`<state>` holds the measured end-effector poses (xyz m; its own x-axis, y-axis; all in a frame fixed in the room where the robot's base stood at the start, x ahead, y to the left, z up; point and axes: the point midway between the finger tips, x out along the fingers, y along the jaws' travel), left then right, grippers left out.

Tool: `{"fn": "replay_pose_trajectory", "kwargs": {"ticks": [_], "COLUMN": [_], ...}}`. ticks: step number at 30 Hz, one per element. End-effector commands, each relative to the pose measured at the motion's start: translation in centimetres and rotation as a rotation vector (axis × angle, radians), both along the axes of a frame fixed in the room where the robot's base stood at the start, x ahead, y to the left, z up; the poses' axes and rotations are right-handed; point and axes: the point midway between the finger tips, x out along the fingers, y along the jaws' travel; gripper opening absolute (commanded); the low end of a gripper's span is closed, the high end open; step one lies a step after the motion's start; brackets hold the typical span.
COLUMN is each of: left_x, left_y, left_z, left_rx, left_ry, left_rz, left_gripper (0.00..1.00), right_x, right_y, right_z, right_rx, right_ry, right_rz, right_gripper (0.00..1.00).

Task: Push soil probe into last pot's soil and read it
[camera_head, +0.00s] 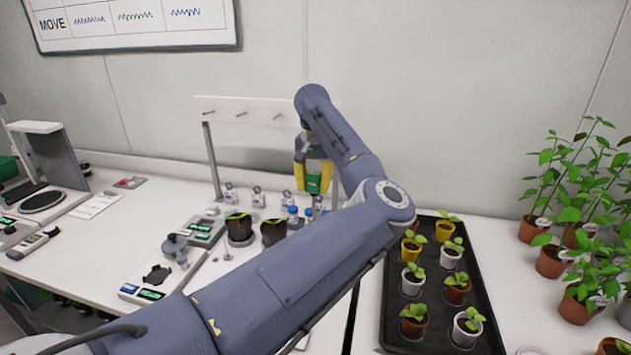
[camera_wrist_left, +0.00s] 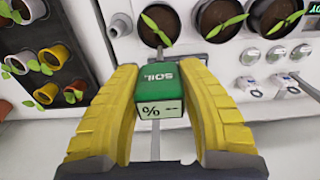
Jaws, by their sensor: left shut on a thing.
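My left gripper (camera_head: 313,170) is shut on the green soil probe (camera_head: 319,179), above the back of the bench near the white peg rack. In the left wrist view, the yellow fingers of the left gripper (camera_wrist_left: 160,92) flank the probe (camera_wrist_left: 158,78). Its face reads "% --". Most of the probe's needle is hidden. Dark soil pots with seedlings stand left of the gripper in the head view, one pot (camera_head: 239,230) beside another (camera_head: 273,233). The wrist view shows three such pots: left (camera_wrist_left: 158,27), middle (camera_wrist_left: 220,20) and right (camera_wrist_left: 275,18). The probe is apart from them. My right gripper is out of view.
A black tray (camera_head: 375,315) with several small potted seedlings lies at right. Taller potted plants (camera_head: 573,250) stand beyond it. The peg rack (camera_head: 235,107) is behind the gripper.

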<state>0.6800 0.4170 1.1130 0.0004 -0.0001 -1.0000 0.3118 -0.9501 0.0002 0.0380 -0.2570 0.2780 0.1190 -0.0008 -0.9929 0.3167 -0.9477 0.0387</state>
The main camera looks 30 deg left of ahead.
Motion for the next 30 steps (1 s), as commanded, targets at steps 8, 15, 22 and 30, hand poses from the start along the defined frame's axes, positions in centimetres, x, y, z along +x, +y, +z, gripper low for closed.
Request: {"fn": "replay_pose_trajectory", "kwargs": {"ticks": [8,15,22,30], "left_x": [0.0,0.0,0.0,0.0], "left_y": [0.0,0.0,0.0,0.0], "left_z": [-2.2,-3.8,-4.7,-5.1], "left_rx": [0.001,0.001,0.001,0.000], "left_ry": [0.003,0.001,0.000,0.000], "left_rz": [0.000,0.000,-0.001,-0.001], "left_gripper": [0.02,0.02,0.02,0.02], "right_x": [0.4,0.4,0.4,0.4], "right_y": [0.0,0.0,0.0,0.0], "right_z": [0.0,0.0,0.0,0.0], "right_rx": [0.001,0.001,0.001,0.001], "right_ry": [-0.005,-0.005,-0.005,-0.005], "right_rz": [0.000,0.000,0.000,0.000], "right_gripper": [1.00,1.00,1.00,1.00]}}
